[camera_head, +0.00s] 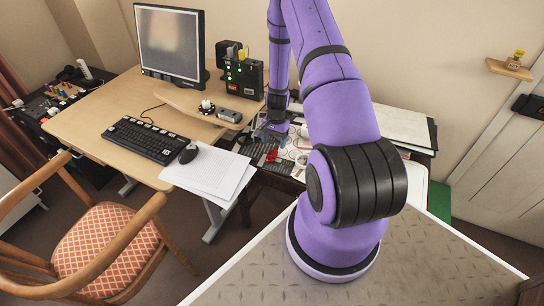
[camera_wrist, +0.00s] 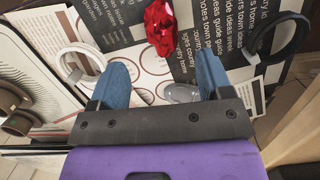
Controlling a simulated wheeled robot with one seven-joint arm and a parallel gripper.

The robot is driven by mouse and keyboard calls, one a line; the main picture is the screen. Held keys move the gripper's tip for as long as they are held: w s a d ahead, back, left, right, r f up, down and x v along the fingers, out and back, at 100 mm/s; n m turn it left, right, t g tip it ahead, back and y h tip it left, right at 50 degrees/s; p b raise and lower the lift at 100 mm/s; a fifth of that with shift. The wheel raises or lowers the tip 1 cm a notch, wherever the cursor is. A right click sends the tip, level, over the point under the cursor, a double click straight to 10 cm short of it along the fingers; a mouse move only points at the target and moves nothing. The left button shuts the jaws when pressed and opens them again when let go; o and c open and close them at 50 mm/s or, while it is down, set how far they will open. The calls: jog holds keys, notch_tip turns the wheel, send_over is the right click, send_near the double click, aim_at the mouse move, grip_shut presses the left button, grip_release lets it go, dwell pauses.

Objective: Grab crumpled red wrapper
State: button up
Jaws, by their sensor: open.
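The crumpled red wrapper (camera_wrist: 160,27) is shiny and lies on printed sheets, at the top middle of the wrist view. It also shows in the head view as a small red spot (camera_head: 271,156) on the low cluttered surface beside the desk. My gripper (camera_wrist: 162,62) is open, its two blue fingers spread apart. In the wrist picture the wrapper lies beyond the fingertips, between their lines, with no visible contact. In the head view my gripper (camera_head: 270,134) is just behind the wrapper, partly covered by my arm. A clear oval object (camera_wrist: 182,93) lies between the fingers.
A white ring (camera_wrist: 80,64) lies left of the fingers and a dark ring (camera_wrist: 281,36) to the right. The desk (camera_head: 90,118) holds a monitor (camera_head: 170,43), a keyboard (camera_head: 145,139) and papers (camera_head: 208,170). A chair (camera_head: 100,245) stands in front.

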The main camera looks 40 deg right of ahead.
aim_at(272, 153)
jog(key=shift+s+a+f, duration=0.1)
jog(key=shift+a+f, duration=0.1)
jog(key=shift+f, duration=0.9)
jog(key=shift+w+a+f, duration=0.1)
jog(key=shift+a+f, duration=0.1)
jog(key=shift+f, duration=0.85)
jog(key=shift+s+a+f, duration=0.1)
jog(key=shift+a+f, duration=0.1)
jog(key=shift+f, duration=0.9)
jog(key=c, duration=1)
jog(key=shift+c, duration=0.2)
